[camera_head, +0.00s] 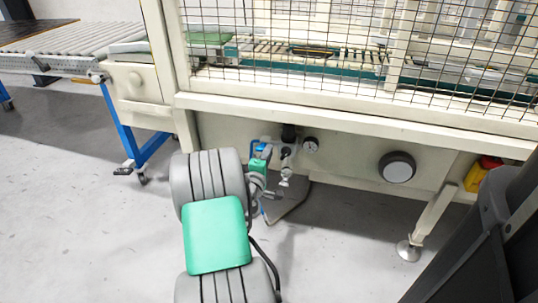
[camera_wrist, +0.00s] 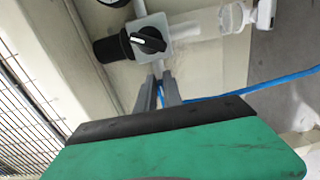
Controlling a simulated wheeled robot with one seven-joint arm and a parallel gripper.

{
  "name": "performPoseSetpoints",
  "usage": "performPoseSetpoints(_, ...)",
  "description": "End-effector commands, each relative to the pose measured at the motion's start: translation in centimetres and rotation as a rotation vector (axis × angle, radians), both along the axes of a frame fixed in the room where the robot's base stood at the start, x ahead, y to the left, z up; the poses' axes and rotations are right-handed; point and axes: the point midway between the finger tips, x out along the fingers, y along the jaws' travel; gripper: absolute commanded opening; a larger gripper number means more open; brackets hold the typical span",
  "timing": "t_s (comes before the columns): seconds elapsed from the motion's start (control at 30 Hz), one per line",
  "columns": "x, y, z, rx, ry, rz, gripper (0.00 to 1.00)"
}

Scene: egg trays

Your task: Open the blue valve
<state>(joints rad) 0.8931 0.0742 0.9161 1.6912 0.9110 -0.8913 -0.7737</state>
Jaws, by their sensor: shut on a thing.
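The blue valve (camera_head: 265,149) shows as a small blue patch at the left of the valve unit under the machine frame in the head view. My gripper (camera_head: 272,158), with its green body, reaches that spot from the lower left. In the wrist view my gripper (camera_wrist: 160,82) has its two grey fingers close together, just below a pale block with a black knob (camera_wrist: 150,40). The fingers are shut on a part at the unit, largely hidden between them. The valve's handle position cannot be made out.
A blue hose (camera_wrist: 265,83) runs right of the fingers. A wire mesh (camera_head: 330,50) stands above. A support foot (camera_head: 409,250) is at the right; floor on the left is clear.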

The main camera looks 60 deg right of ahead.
Motion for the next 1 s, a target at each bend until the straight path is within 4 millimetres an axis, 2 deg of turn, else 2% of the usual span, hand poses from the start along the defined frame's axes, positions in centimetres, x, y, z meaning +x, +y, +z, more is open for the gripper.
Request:
performPoseSetpoints(0.03, 0.5, 0.4, -0.7, 0.011, -0.003, 0.016, 0.0)
performPoseSetpoints(0.3, 0.6, 0.4, -0.6, 0.009, -0.004, 0.017, 0.0)
performPoseSetpoints(0.33, 0.6, 0.4, -0.6, 0.009, -0.004, 0.017, 0.12)
performPoseSetpoints(0.6, 0.0, 0.0, -0.2, 0.005, -0.004, 0.002, 0.33)
performPoseSetpoints(0.87, -0.3, 0.1, -0.1, 0.004, -0.003, -0.002, 0.33)
performPoseSetpoints(1.0, -0.4, 2.3, -0.1, 0.004, -0.001, 0.002, 0.33)
